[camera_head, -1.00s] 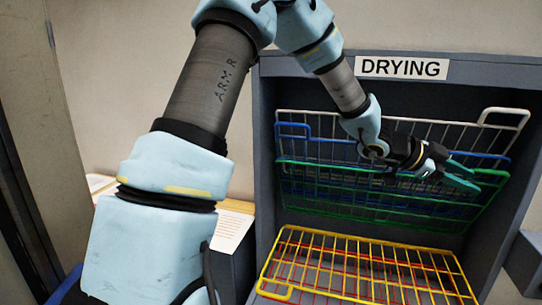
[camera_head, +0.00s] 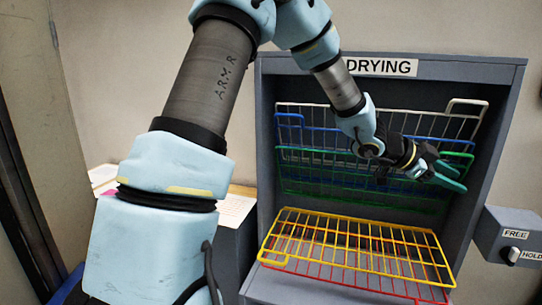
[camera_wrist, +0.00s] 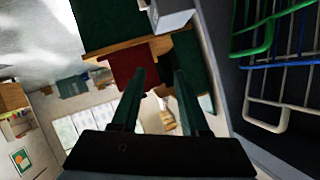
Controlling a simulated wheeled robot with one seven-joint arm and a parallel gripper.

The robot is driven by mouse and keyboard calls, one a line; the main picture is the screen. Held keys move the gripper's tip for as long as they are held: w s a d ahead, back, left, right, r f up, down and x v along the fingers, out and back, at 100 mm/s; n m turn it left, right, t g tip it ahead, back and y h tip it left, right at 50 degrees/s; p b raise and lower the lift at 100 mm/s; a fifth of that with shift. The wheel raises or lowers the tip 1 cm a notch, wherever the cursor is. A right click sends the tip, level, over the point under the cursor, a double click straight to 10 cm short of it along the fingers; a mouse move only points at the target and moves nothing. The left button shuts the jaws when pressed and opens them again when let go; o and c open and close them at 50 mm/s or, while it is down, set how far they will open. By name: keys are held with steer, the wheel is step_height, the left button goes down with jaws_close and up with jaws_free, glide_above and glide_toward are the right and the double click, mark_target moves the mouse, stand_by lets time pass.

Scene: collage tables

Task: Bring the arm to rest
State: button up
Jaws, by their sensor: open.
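My gripper (camera_head: 447,176) is at the end of my light blue and grey arm, in front of the drying rack unit (camera_head: 262,130). Its two dark green fingers are apart, with nothing between them. It also shows in the wrist view (camera_wrist: 157,85), empty. In the head view it overlaps the raised green rack (camera_head: 300,160) at the right; whether it touches the rack cannot be told.
Raised white (camera_head: 385,111) and blue (camera_head: 290,128) racks stand behind. A yellow rack (camera_head: 345,222) lies lowered above a red rack (camera_head: 350,283). A grey box with a FREE/HOLD switch (camera_head: 513,255) is at right. Papers (camera_head: 235,209) lie at left.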

steer(key=w+a+f+n+t+y, duration=0.2)
steer(key=w+a+n+y, duration=0.15)
steer(key=a, duration=0.55)
steer(key=w+a+f+n+t+y, duration=0.25)
steer(key=w+a+n, duration=0.2)
steer(key=a, duration=0.55)
steer(key=w+a+f+n+t+y, duration=0.25)
steer(key=w+a+n, duration=0.2)
steer(key=a, duration=0.45)
steer(key=s+a+n+g+y, duration=0.1)
steer(key=s+a+n, duration=0.2)
steer(key=a, duration=0.4)
steer(key=s+a+f+n+g+y, duration=0.1)
steer(key=s+a+n, duration=0.3)
steer(key=a, duration=0.4)
steer(key=s+a+f+n+g+y, duration=0.1)
steer(key=s+a+n+g+y, duration=0.1)
steer(key=s+a, duration=0.4)
steer(key=shift+a+n, duration=0.65)
steer(key=shift+o, duration=0.2)
steer(key=shift+w+y, duration=0.1)
steer(key=shift+y, duration=0.15)
